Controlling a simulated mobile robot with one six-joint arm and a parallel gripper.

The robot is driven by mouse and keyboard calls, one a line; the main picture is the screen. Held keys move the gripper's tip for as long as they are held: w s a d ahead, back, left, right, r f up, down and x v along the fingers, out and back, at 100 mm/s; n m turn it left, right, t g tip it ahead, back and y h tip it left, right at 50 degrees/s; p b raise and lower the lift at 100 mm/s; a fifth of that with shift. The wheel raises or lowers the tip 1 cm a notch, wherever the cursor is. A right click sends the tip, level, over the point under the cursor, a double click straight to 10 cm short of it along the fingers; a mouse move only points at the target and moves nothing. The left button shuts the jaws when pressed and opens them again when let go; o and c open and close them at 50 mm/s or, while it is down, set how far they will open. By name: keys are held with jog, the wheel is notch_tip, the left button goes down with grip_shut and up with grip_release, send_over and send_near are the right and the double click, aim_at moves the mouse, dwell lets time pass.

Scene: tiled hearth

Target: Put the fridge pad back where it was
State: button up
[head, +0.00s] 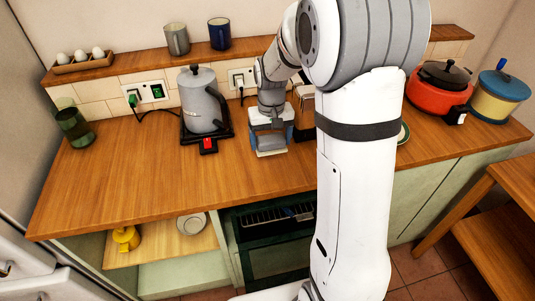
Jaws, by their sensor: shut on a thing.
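My gripper (270,129) points down over the middle of the wooden counter, right of the grey kettle. It is shut on a small blue and cream thing (271,151), which may be the fridge pad. The jaws cover much of it, and I cannot tell whether it touches the counter. Pale doors with handles, perhaps the fridge (20,262), show at the lower left edge. No other pad is visible.
The grey kettle (202,102) stands on a black base with a red switch, close left of my gripper. A green glass (74,128) is at the counter's left. A red pot (437,93) and a blue-lidded pot (497,98) stand right. The counter's front left is clear.

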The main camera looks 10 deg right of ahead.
aim_at(270, 165)
jog(key=shift+f, duration=3.4)
jog(key=shift+f, duration=0.1)
jog(key=shift+f, duration=0.2)
jog(key=o, duration=0.9)
jog(key=shift+r, duration=0.15)
